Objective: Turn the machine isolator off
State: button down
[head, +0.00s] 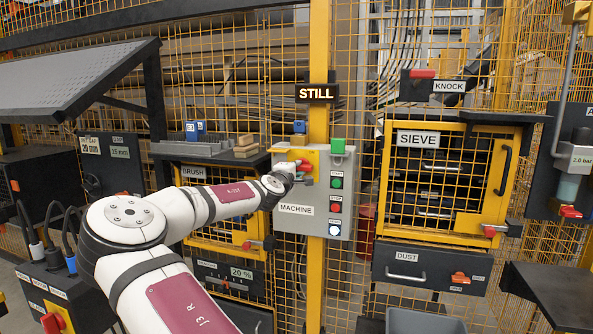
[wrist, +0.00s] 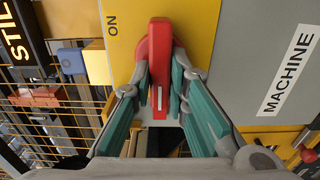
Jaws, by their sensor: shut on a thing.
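The machine isolator is a red handle (wrist: 159,60) on a yellow plate (wrist: 200,28) on the grey MACHINE box. In the wrist view the handle lies along the picture's vertical, and a white mark shows on its lower part. The word ON is printed at the upper left of the plate; no OFF word is visible. My gripper (wrist: 161,85) is shut on the handle, one teal-padded finger on each side. In the head view my gripper (head: 284,174) is at the left edge of the grey box (head: 318,222) and partly hides the isolator (head: 304,166).
A lit sign (head: 316,93) above reads STILL. A shelf (head: 205,153) with small blocks stands left; the SIEVE cabinet (head: 449,127) stands right.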

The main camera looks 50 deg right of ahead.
dwell(0.3)
jog(key=c, duration=1.6)
grip_release()
jog(key=shift+o, duration=0.2)
jog(key=v, duration=1.2)
jog(key=shift+f, duration=0.1)
